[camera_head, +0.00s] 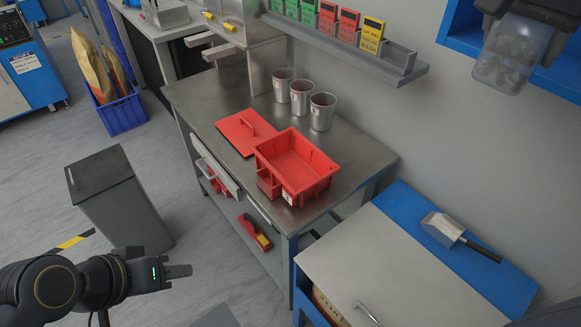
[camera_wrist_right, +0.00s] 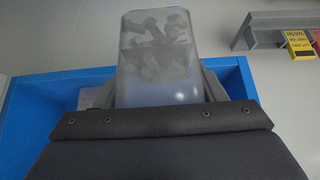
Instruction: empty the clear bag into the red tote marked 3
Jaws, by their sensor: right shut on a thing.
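The clear bag (camera_head: 508,62) hangs at the top right of the head view, with several grey pieces inside. My right gripper (camera_head: 522,14) is shut on it, well right of the bench. In the right wrist view the bag (camera_wrist_right: 160,62) is between my fingers. The open red tote (camera_head: 318,183) stands on the metal bench and looks empty, with a small side compartment and a white label too small to read. Its red lid (camera_head: 234,138) lies flat beside it. My left gripper (camera_head: 178,271) is at the lower left, away from the tote; its fingers are seen edge-on.
Several metal cups (camera_head: 301,97) stand behind the tote. A wall shelf (camera_head: 350,48) with coloured cards is above the bench. A scoop (camera_head: 443,229) lies on the blue-topped cabinet (camera_head: 500,277). A grey bin (camera_head: 117,190) stands on the floor at left.

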